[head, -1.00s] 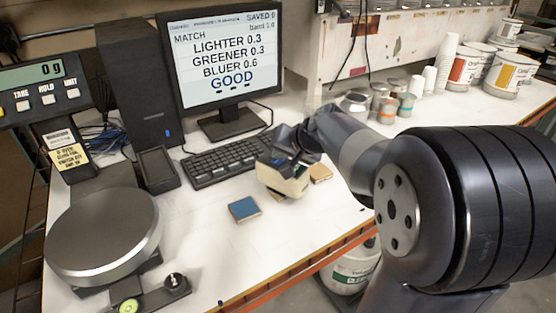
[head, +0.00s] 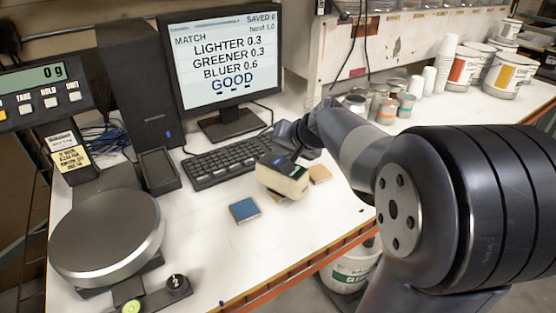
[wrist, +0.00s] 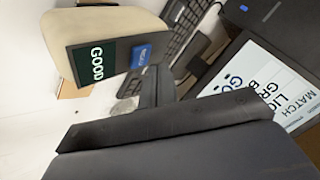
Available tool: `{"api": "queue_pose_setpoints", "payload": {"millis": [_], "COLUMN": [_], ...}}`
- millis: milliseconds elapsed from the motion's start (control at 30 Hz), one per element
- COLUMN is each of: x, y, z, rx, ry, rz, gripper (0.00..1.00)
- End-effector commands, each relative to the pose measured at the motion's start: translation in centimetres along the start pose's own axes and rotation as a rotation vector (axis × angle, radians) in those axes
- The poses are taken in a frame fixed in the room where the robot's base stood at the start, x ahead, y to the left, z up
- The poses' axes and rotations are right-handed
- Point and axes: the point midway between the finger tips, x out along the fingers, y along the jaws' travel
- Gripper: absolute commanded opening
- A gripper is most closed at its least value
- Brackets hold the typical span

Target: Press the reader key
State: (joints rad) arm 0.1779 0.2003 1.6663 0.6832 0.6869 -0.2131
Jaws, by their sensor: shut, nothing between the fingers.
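The reader (head: 283,181) is a cream handheld block with a dark top, standing on the bench in front of the keyboard. In the wrist view the reader (wrist: 95,22) has a dark screen reading GOOD and a blue key (wrist: 141,57) beside it. My gripper (wrist: 157,88) is shut and empty, its dark fingertips close to the blue key. I cannot tell whether they touch it. In the head view my gripper (head: 290,152) is over the reader's far end and hides part of it.
A monitor (head: 222,60) shows MATCH values and GOOD. A keyboard (head: 226,162) lies behind the reader. A blue tile (head: 243,209) and a tan tile (head: 320,174) lie beside it. A round scale (head: 106,238) stands left. Cans and cups stand at the back right.

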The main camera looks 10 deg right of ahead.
Motion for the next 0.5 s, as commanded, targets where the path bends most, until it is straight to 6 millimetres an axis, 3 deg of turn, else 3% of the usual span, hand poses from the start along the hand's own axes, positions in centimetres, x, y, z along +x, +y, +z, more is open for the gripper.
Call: {"api": "queue_pose_setpoints", "payload": {"millis": [500], "x": [-3.4], "y": [-2.5], "z": [-2.5], "rx": [-0.001], "ry": [0.001], "rz": [0.000], "gripper": [0.00]}}
